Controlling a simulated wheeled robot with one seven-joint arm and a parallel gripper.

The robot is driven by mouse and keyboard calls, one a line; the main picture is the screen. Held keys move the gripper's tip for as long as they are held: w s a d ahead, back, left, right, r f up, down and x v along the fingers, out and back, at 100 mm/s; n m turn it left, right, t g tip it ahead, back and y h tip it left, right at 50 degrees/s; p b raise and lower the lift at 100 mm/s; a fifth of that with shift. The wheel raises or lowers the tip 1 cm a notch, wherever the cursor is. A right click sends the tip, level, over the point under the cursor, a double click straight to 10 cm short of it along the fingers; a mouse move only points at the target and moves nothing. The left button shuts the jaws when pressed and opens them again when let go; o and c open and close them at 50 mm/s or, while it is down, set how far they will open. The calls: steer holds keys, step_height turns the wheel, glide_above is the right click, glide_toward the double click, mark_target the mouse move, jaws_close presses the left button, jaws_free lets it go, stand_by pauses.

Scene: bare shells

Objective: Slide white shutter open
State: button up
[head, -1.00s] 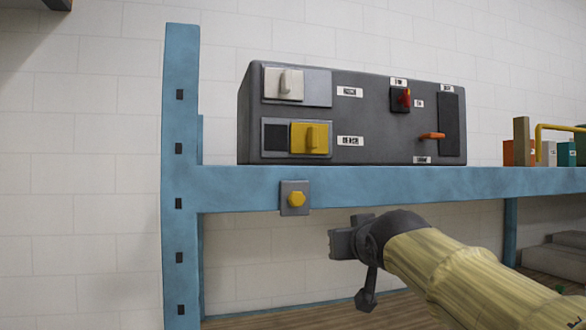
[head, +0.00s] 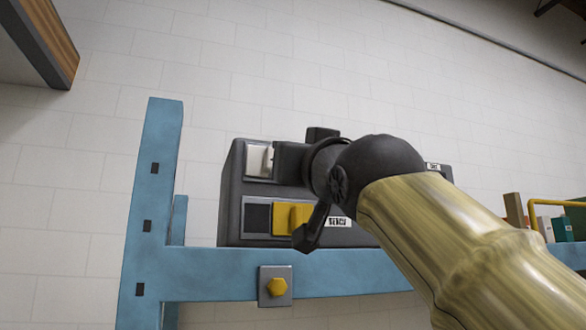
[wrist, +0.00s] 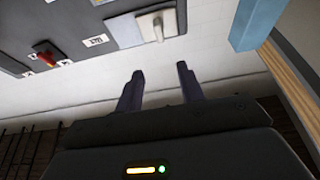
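The white shutter (head: 258,160) with its upright handle sits at the left end of its slot, high on the left of the dark grey box (head: 232,200). It also shows in the wrist view (wrist: 148,26), with a bare grey plate (wrist: 124,31) beside it. My gripper (wrist: 160,80) is open, and nothing is between its two fingers. In the head view my gripper (head: 285,160) appears just right of the shutter's handle and hides the grey plate. In the wrist view the shutter lies beyond the fingertips, apart from them.
A yellow shutter (head: 292,217) sits below on the same box. The box stands on a blue shelf (head: 225,262) with a blue post (head: 150,200) at left and a yellow knob (head: 276,287) on its beam. A red switch (wrist: 44,57) is further along the panel.

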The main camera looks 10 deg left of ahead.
steer(key=p+x, duration=1.7)
steer(key=p, duration=0.5)
steer(key=shift+w, duration=0.25)
steer(key=shift+c, duration=0.2)
jaws_close()
